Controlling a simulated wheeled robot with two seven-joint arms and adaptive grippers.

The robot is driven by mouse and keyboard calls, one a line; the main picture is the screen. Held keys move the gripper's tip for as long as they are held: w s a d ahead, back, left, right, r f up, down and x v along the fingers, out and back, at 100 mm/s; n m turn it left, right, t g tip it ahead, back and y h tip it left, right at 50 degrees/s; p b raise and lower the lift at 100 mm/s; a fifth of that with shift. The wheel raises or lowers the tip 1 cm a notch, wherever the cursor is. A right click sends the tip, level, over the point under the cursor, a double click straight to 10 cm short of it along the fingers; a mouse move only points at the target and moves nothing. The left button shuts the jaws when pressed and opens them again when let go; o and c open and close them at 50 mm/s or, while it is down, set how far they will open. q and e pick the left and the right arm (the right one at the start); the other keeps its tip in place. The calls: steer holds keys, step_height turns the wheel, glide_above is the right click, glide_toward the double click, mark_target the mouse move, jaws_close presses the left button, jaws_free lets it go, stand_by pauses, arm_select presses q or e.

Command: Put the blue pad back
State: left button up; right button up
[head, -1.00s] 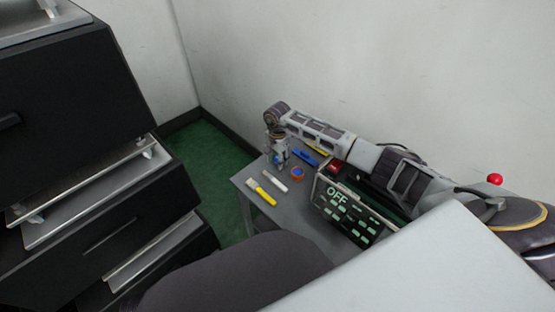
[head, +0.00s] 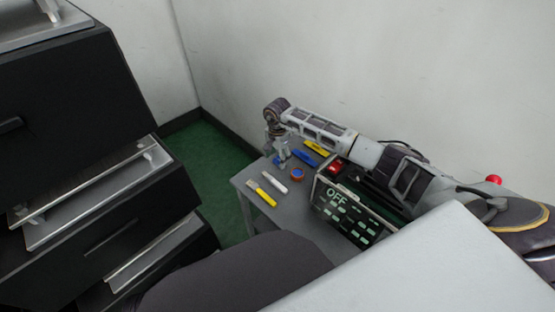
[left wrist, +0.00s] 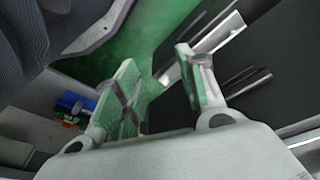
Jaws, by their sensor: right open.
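A small blue patch (head: 278,161), perhaps the blue pad, shows at the fingertips of my right gripper (head: 281,157), over the far left part of the grey table (head: 245,184). The right gripper is open and points down; whether it touches the patch is too small to tell. A longer blue piece (head: 305,157) lies just right of the gripper. My left gripper (left wrist: 160,88) is open and empty in the left wrist view.
On the table are a yellow-handled tool (head: 263,194), a white marker (head: 274,179), a blue and orange ring (head: 297,174), a yellow item (head: 316,148) and a boxy device reading OFF (head: 345,210). Black drawers (head: 100,200) stand open at left. A wall is behind.

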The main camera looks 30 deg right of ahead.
mark_target(278, 162)
arm_select(q)
steer(key=f, duration=0.1)
steer(key=p, duration=0.1)
steer(key=f, duration=0.1)
steer(key=shift+s+a+f+g+p, duration=0.3)
steer(key=shift+s+f+p, duration=0.05)
steer(key=shift+s+p, duration=0.05)
arm_select(e)
step_height(278, 162, up, 10)
arm_select(q)
steer(key=shift+w+r, duration=0.1)
